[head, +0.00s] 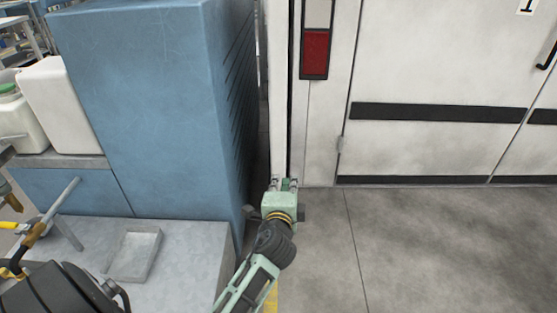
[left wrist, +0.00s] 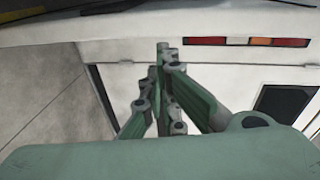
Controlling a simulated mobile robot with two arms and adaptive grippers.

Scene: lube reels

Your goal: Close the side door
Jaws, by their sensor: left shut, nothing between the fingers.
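White door panels (head: 430,60) with dark horizontal strips stand upright at the right of the head view. A black handle (head: 547,57) shows at the right edge. The pictures do not make clear which panel is the side door or whether it is ajar. My left gripper (head: 284,183) is at the foot of a narrow white upright (head: 276,90) beside a dark vertical gap. In the left wrist view the left gripper (left wrist: 162,46) is shut and empty, its tips before a white surface (left wrist: 120,28); I cannot tell whether they touch. My right gripper is not in view.
A tall blue cabinet (head: 150,70) stands left of the gripper, with a grey bench surface (head: 195,250) and a shallow tray (head: 134,254) below. White containers (head: 60,100) stand farther left. A red-and-white light (head: 316,50) is on the white body. The floor (head: 420,250) at right is clear.

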